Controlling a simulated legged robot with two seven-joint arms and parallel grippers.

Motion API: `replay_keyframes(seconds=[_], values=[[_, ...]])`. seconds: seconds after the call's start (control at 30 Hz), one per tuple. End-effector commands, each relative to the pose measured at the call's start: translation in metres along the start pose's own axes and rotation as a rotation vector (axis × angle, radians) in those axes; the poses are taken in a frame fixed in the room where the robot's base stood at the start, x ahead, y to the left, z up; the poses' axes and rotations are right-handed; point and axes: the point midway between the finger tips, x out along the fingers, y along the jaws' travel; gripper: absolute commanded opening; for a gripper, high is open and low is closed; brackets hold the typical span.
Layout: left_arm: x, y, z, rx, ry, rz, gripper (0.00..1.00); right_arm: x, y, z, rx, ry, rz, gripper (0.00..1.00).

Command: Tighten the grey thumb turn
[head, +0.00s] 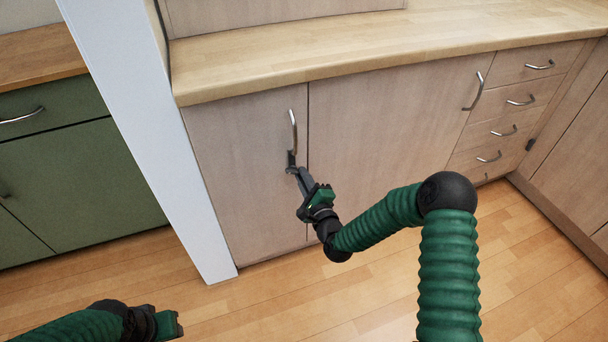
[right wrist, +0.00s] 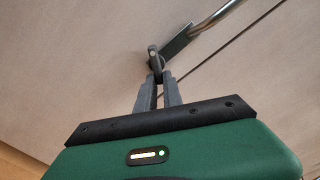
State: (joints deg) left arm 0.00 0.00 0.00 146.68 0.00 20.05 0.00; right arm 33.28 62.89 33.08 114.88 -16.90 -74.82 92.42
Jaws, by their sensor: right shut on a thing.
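The grey thumb turn (right wrist: 154,62) is a small piece on the pale wood cabinet door, just below the lower end of the bar handle (head: 293,130). A dark plate (right wrist: 177,45) joins it to the handle's end. My right gripper (head: 294,169) reaches up to it from below, and in the right wrist view (right wrist: 158,78) its fingertips are closed on the thumb turn. In the head view the thumb turn is mostly hidden by the fingers. My left gripper (head: 168,325) is low at the bottom left, away from the cabinet; its fingers are not clear.
A wooden worktop (head: 380,55) runs above the cabinet doors. A white panel (head: 150,130) stands left of the door, with a green cabinet (head: 70,180) beyond it. Drawers with bar handles (head: 520,100) are at the right. The wooden floor (head: 530,260) is clear.

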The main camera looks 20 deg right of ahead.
Motion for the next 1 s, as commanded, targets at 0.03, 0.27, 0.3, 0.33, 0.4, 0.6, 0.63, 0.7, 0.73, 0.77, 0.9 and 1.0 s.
replay_keyframes(seconds=[0.03, 0.27, 0.3, 0.33, 0.4, 0.6, 0.63, 0.7, 0.73, 0.77, 0.9, 1.0], values=[[-0.001, 0.0, -0.0002, 0.0, 0.0, 0.0, 0.36, -0.0015, 0.0058, 0.0013, 0.015, -0.001, 0.015, 0.0], [-0.002, 0.0, -0.0004, 0.0, 0.0, 0.0, 0.36, -0.0013, 0.0063, 0.0017, 0.047, -0.002, 0.014, 0.0], [-0.002, 0.0, -0.0004, 0.0, 0.0, 0.0, 0.36, -0.0013, 0.0064, 0.0017, 0.049, -0.002, 0.014, 0.0], [-0.002, 0.0, -0.0004, 0.0, 0.0, 0.0, 0.36, -0.0013, 0.0064, 0.0016, 0.049, -0.002, 0.014, 0.0], [-0.0019, 0.0, -0.0004, 0.0, 0.0, 0.0, 0.36, -0.0013, 0.0065, 0.0017, 0.05, -0.002, 0.014, 0.0], [-0.0019, 0.0, -0.0004, 0.0, 0.0, 0.0, 0.36, -0.0013, 0.0064, 0.0016, 0.049, -0.002, 0.014, 0.0], [-0.0019, 0.0, -0.0004, 0.0, 0.0, 0.0, 0.36, -0.0013, 0.0064, 0.0016, 0.049, -0.002, 0.014, 0.12], [-0.002, 0.0, -0.0004, 0.0, 0.0, 0.0, 0.36, -0.0012, 0.0061, 0.0016, 0.049, -0.002, 0.012, 0.21], [-0.002, 0.0, -0.0004, 0.0, 0.0, 0.0, 0.36, -0.0011, 0.0057, 0.0016, 0.048, -0.002, 0.011, 0.25], [-0.002, 0.0, -0.0005, 0.0, 0.0, 0.0, 0.36, -0.0011, 0.0052, 0.0015, 0.048, -0.002, 0.01, 0.29], [-0.0021, 0.0, -0.0005, 0.0, 0.0, 0.0, 0.36, -0.001, 0.0032, 0.001, 0.047, -0.002, 0.006, 0.33], [-0.0022, 0.0, -0.0005, 0.0, 0.0, 0.0, 0.36, -0.0009, 0.0023, 0.0007, 0.047, -0.001, 0.004, 0.33]])
